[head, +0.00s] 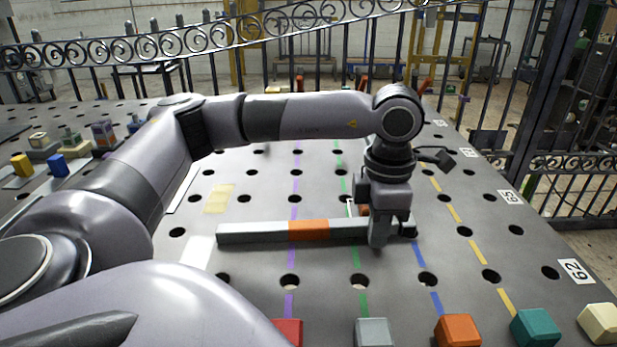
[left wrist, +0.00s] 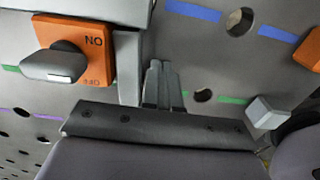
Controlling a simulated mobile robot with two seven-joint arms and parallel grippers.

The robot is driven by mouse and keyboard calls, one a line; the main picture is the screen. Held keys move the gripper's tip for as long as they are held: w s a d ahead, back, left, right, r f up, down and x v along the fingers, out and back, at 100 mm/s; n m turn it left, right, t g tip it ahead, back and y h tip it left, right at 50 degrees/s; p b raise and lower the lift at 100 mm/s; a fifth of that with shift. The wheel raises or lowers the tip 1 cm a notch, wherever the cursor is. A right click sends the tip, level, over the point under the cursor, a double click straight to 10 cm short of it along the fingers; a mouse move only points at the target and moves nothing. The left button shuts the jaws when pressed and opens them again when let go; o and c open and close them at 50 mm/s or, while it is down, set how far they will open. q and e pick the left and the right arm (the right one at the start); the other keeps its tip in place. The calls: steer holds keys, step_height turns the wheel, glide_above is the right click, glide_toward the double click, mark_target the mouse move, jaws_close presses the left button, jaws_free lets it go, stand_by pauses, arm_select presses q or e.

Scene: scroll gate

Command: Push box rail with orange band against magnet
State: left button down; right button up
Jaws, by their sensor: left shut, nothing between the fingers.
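The box rail is a long grey bar with an orange band (head: 308,231), lying crosswise on the perforated table. My left gripper (head: 377,242) is shut and empty, pointing down at the near side of the rail's right part. The wrist view shows its closed fingers (left wrist: 162,85) beside a grey bar (left wrist: 128,65); whether they touch is unclear. An orange block marked "NO" (left wrist: 97,62) with a grey knob lies on the bar's far side, mostly hidden by the gripper in the head view. My right gripper is out of view.
Red (head: 287,332), grey (head: 373,332), orange (head: 458,330), teal (head: 535,327) and cream (head: 600,322) blocks line the near edge. Small coloured items stand at the far left. A scrollwork fence (head: 250,30) runs behind. The table between rail and blocks is mostly clear.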

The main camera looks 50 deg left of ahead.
arm_select(q)
steer(key=shift+w+a, duration=0.6)
steer(key=shift+a, duration=0.15)
steer(key=shift+s+d, duration=0.8)
steer(key=shift+d, duration=0.2)
step_height(320, 180, up, 8)
steer(key=p, duration=0.5)
steer(key=shift+s, duration=0.1)
stand_by(0.7)
